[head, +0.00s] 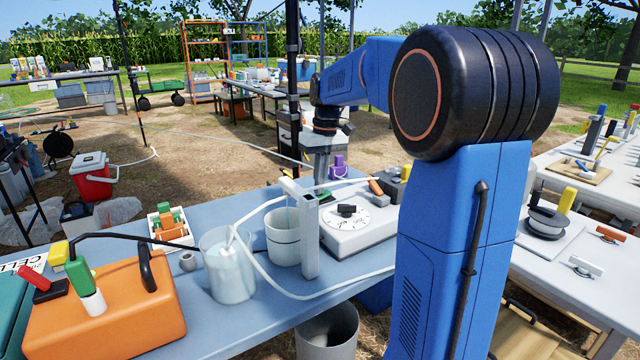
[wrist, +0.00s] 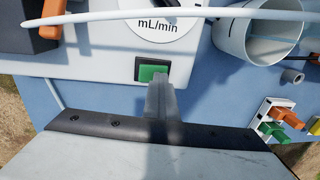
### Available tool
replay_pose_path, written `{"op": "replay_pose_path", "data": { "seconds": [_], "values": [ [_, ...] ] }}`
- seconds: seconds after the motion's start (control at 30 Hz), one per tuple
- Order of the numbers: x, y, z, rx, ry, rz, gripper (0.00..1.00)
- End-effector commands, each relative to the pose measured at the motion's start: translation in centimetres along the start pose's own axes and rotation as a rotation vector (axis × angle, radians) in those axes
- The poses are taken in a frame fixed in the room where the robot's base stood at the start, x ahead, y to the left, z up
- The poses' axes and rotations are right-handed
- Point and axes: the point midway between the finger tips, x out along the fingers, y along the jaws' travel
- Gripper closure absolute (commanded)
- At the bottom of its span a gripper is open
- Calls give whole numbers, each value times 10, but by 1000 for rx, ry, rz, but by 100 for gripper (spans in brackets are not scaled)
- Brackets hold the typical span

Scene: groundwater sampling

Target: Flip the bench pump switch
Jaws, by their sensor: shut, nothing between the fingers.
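The bench pump (head: 360,236) is a white box with a round dial on the blue bench, right of the middle in the head view. In the wrist view the pump (wrist: 110,58) shows the lower part of its dial, marked mL/min. Its green switch (wrist: 153,70) sits in a dark frame near the pump's edge. My gripper (wrist: 160,80) is shut and empty, its fingertips by the switch's lower edge in the picture. I cannot tell whether they touch it. In the head view my gripper's grey body is behind the pump; the fingertips are not clear.
A clear tube (wrist: 170,16) crosses above the pump. A white cup (head: 283,240), a beaker (head: 228,268) and an upright post (head: 309,240) stand left of the pump. An orange case (head: 105,315) and a rack of coloured clips (head: 168,222) lie further left.

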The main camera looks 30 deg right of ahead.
Motion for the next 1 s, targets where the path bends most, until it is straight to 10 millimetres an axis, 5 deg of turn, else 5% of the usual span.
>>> {"op": "replay_pose_path", "data": {
  "seconds": [0.77, 1.0],
  "values": [
    [4, 18, 2, 3, -16, 0, 100],
    [-19, 9, 2, -1, -9, 1, 100]
  ]
}}
